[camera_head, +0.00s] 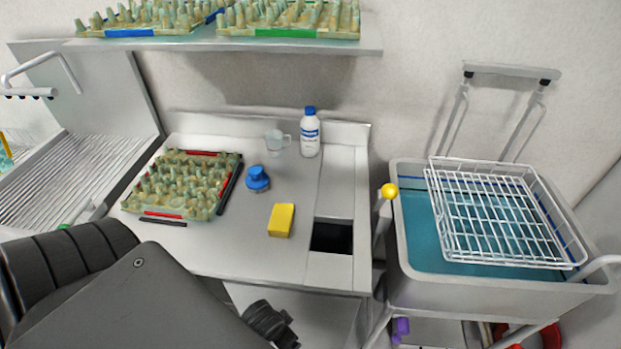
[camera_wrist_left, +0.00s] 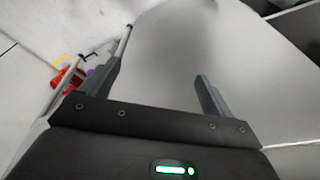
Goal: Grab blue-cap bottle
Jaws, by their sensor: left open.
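The blue-cap bottle (camera_head: 310,136) is white with a blue label. It stands upright at the back of the metal table (camera_head: 235,240), near the back ledge. My left gripper (camera_wrist_left: 162,62) is open in the left wrist view, with nothing visible between its fingers. In the head view my left arm comes in at the lower left, well in front of and below the bottle. The bottle does not show in the left wrist view. My right gripper is not in view.
A clear mug (camera_head: 275,142) stands left of the bottle. A blue-topped object (camera_head: 257,180), a yellow sponge (camera_head: 281,220) and an egg tray (camera_head: 180,185) are on the table. A square opening (camera_head: 332,237) lies in front. A shelf (camera_head: 225,43) overhangs behind; a wire-basket cart (camera_head: 420,278) stands right.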

